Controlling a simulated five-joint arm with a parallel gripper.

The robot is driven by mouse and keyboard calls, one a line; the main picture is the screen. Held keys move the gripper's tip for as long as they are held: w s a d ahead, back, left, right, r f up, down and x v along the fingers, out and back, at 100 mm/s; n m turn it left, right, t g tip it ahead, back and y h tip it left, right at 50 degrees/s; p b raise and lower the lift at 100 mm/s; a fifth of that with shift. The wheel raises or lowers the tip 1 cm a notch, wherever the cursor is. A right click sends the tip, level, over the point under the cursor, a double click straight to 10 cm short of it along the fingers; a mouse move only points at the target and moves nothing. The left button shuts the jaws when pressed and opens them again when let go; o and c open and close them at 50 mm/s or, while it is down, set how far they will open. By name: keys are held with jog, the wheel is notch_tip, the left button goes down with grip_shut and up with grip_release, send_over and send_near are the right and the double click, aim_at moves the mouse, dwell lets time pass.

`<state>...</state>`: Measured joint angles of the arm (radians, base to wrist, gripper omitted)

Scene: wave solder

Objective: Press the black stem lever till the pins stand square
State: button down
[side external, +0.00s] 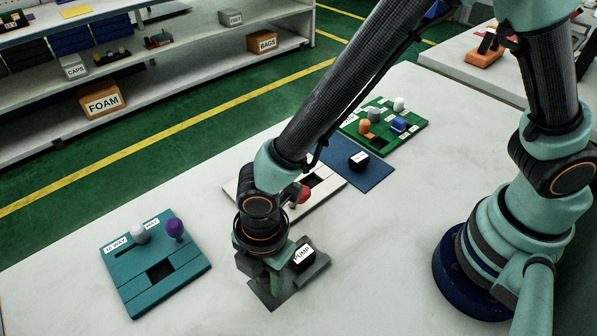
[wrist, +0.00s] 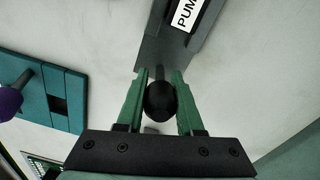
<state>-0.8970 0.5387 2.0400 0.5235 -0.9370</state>
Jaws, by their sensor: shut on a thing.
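My gripper (wrist: 160,98) has its green fingers around a black ball-shaped knob (wrist: 160,102) in the wrist view. The knob tops the black stem lever (wrist: 159,74), which runs up to a dark grey base labelled PUMP (wrist: 152,50). In the side view my gripper (side external: 266,285) is low over the same grey base (side external: 313,270), with the PUMP label to its right. My gripper hides the lever there. The jaws are shut on the knob. No pins can be made out clearly near the lever.
A teal board (side external: 185,283) with a white and a purple knob lies left. A white board with a red knob (side external: 303,193) is behind my gripper. Beyond are a blue mat (side external: 372,180) with a black block and a green board (side external: 411,138) with several parts. The front table is clear.

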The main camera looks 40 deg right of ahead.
jog(key=shift+w+h, duration=0.1)
jog(key=shift+h, duration=0.3)
jog(key=c, duration=0.5)
grip_release()
jog(key=shift+w, duration=0.1)
jog(key=shift+c, duration=0.2)
notch_tip(320, 180, up, 12)
jog(key=shift+w+a+r, duration=0.1)
